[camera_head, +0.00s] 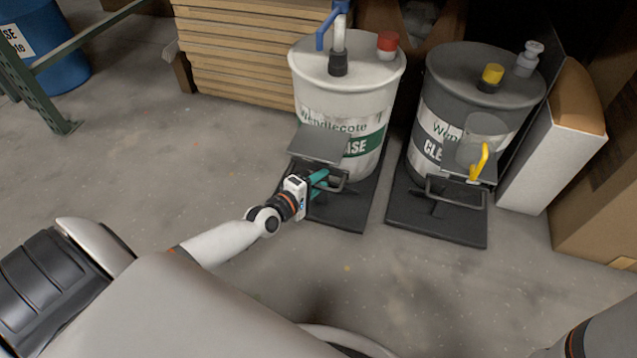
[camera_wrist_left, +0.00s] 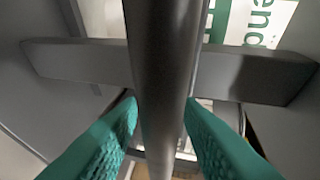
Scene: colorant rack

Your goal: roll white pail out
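The white pail (camera_head: 343,88) stands upright on a dark low dolly (camera_head: 341,211) in the head view. It has a green-and-white label, a red cap and a blue-handled tap on its lid. A dark bar handle (camera_head: 334,184) sits at the dolly's front, below a grey plate. My left gripper (camera_head: 322,183) has its teal fingers at this handle. In the left wrist view the fingertips lie against both sides of a dark bar (camera_wrist_left: 165,80), shut on it. Part of the pail's label (camera_wrist_left: 250,22) shows behind. My right gripper is out of view.
A dark grey pail (camera_head: 470,85) on its own dolly (camera_head: 440,228) stands close to the right. A white box (camera_head: 552,150) and a cardboard carton (camera_head: 606,205) are farther right. Stacked boards (camera_head: 240,60) stand behind left. The floor (camera_head: 400,290) in front is clear.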

